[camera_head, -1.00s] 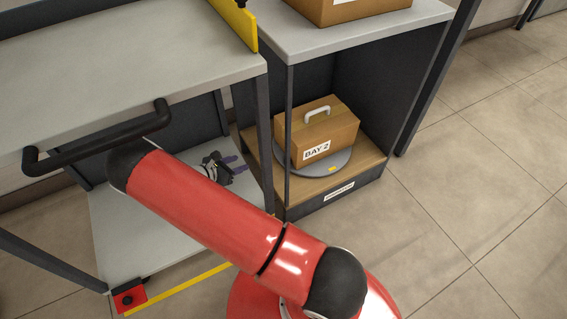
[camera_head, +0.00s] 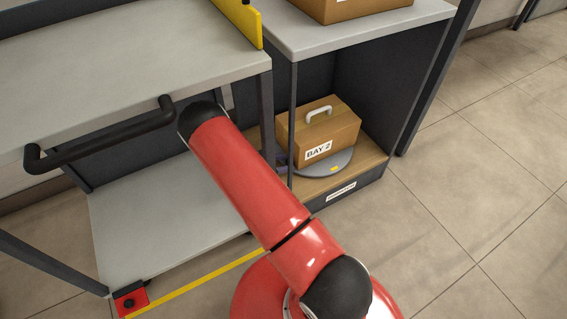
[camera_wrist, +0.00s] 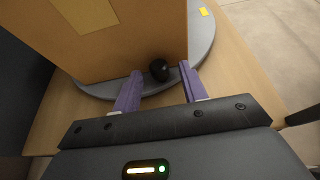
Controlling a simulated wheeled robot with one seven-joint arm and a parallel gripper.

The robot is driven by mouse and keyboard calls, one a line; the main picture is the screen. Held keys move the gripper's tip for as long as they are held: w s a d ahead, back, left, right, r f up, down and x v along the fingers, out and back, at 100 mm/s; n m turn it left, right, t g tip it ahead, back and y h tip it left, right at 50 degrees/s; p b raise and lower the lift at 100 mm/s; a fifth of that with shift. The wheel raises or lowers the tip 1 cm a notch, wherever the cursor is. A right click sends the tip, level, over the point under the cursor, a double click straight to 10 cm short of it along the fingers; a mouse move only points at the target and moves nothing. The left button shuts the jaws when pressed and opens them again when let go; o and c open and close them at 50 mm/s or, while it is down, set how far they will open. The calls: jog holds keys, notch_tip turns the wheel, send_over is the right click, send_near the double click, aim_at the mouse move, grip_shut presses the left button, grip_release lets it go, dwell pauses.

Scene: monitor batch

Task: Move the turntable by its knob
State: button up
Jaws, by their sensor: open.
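The turntable is a grey disc (camera_head: 340,162) on the wooden lower shelf of the right-hand unit, and its rim also shows in the wrist view (camera_wrist: 204,38). A cardboard box (camera_head: 335,135) labelled BAY 2, with a white handle, stands on it. The black round knob (camera_wrist: 159,70) shows in the wrist view near the disc's edge, beside the box. My gripper (camera_wrist: 162,80) is open, its purple fingers on either side of the knob. I cannot tell whether either finger touches it. In the head view my arm and a post hide most of the gripper.
The wooden shelf (camera_head: 372,163) has side walls and a thin dark post (camera_head: 292,120) at its front left corner. A grey bench with a black handle (camera_head: 100,145) stands left. Another box (camera_head: 350,8) sits on top of the unit. The floor at right is clear.

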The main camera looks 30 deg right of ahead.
jog(key=shift+d+f, duration=0.1)
jog(key=shift+d, duration=0.2)
grip_shut()
jog(key=shift+s, duration=0.1)
jog(key=shift+s+d+n+t+p, duration=0.2)
jog(key=shift+s+n+t, duration=0.2)
jog(key=shift+s+t, duration=0.1)
jog(key=shift+s+d+n+t+p, duration=0.2)
jog(key=shift+s+n+t, duration=0.2)
jog(key=shift+s+t, duration=0.1)
grip_release()
